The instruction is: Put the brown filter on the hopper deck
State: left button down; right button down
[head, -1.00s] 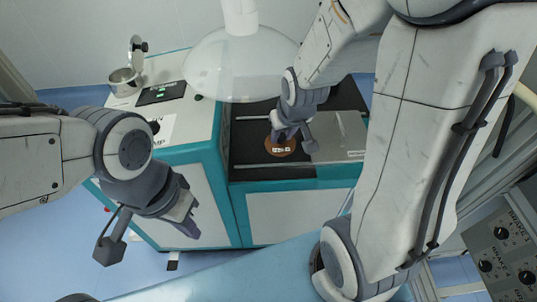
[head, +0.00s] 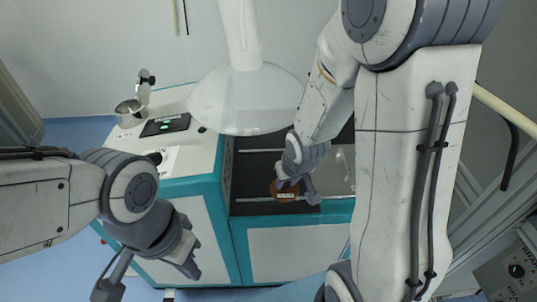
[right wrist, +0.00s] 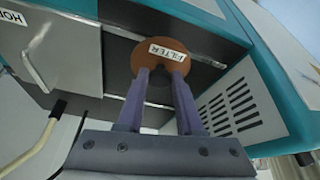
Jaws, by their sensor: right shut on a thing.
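The brown filter (head: 287,196) is a round disc with a white label; it shows large in the right wrist view (right wrist: 149,50), where the label reads FILTER. My right gripper (head: 287,182) is shut on it, its two purple fingers against the disc. In the head view the filter appears over the front of a dark recessed surface (head: 252,172) with metal rails. I cannot tell whether it touches anything.
A transparent dome (head: 246,103) hangs over the dark surface. A white-topped cabinet (head: 195,155) on the left bears a metal cup (head: 129,115) and a black panel (head: 166,125). A grey plate (head: 338,170) lies right of the filter. A vented side panel (right wrist: 230,108) shows beside my right gripper.

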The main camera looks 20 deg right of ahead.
jog(key=w+f, duration=0.1)
jog(key=w, duration=0.1)
jog(key=w+f, duration=0.2)
jog(key=w, duration=0.1)
jog(key=shift+w+a+f, duration=0.1)
jog(key=shift+w, duration=0.25)
jog(key=shift+w+f, duration=0.25)
jog(key=shift+w, duration=0.35)
pick_arm(q)
jog(key=shift+r, duration=0.35)
pick_arm(e)
jog(key=shift+w+f, duration=1.05)
jog(key=shift+w, duration=0.3)
pick_arm(q)
jog(key=shift+f+b, duration=0.1)
jog(key=shift+b, duration=0.2)
pick_arm(e)
jog(key=shift+f, duration=0.2)
jog(key=c, duration=0.6)
grip_release()
pick_arm(q)
jog(key=shift+f, duration=0.1)
pick_arm(e)
jog(key=shift+o, duration=0.2)
jog(key=shift+r, duration=0.1)
